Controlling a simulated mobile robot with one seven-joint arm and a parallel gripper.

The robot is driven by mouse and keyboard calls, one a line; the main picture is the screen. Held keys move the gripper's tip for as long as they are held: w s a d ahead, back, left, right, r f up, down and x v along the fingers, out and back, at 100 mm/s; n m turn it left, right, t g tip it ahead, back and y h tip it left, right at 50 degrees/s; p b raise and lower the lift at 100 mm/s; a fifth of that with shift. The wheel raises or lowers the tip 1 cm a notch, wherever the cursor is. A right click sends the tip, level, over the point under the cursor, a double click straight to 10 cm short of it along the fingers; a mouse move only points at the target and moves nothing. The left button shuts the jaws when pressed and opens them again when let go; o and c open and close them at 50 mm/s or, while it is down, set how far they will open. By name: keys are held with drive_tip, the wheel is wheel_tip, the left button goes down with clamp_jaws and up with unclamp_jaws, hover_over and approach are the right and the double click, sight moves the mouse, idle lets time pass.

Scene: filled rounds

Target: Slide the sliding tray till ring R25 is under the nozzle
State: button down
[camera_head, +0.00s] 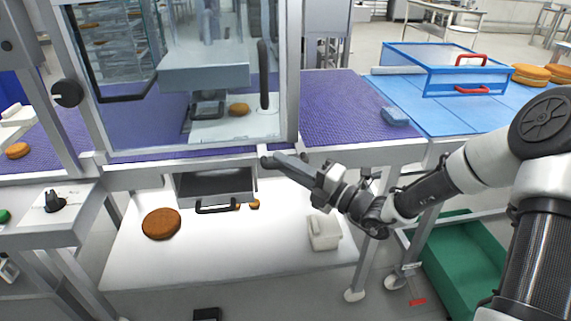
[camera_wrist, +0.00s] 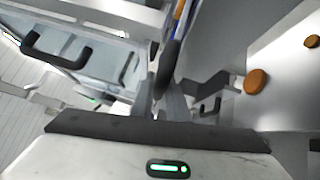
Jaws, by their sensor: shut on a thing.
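A pale tray-like plate (camera_head: 225,132) lies inside the glazed machine cabinet, with a brown round (camera_head: 238,109) on it. I take it for the sliding tray. No ring marking such as R25 can be read. A grey block hangs above the plate, and the nozzle cannot be made out clearly. My gripper (camera_head: 272,160) reaches in from the right to the cabinet's front edge, below the glazed door. It is shut on a small dark handle (camera_head: 266,163) there.
The cabinet door's black handle (camera_head: 263,75) stands above my gripper. An open drawer (camera_head: 215,186) and a large brown round (camera_head: 161,223) are below. A blue-framed clear box (camera_head: 440,72) stands on the right. A green bin (camera_head: 465,258) is on the floor.

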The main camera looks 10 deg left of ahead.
drive_tip(key=s+a+p, duration=0.2)
drive_tip(key=a+p, duration=0.1)
drive_tip(key=a, duration=0.5)
drive_tip(key=shift+s+a, duration=0.3)
drive_tip(key=shift+s, duration=0.1)
drive_tip(key=c, duration=1.7)
unclamp_jaws()
drive_tip(key=shift+c, duration=0.2)
drive_tip(key=p+v, duration=0.3)
drive_tip(key=v, duration=1.4)
drive_tip(key=shift+d, duration=0.25)
drive_tip(key=shift+s, duration=0.1)
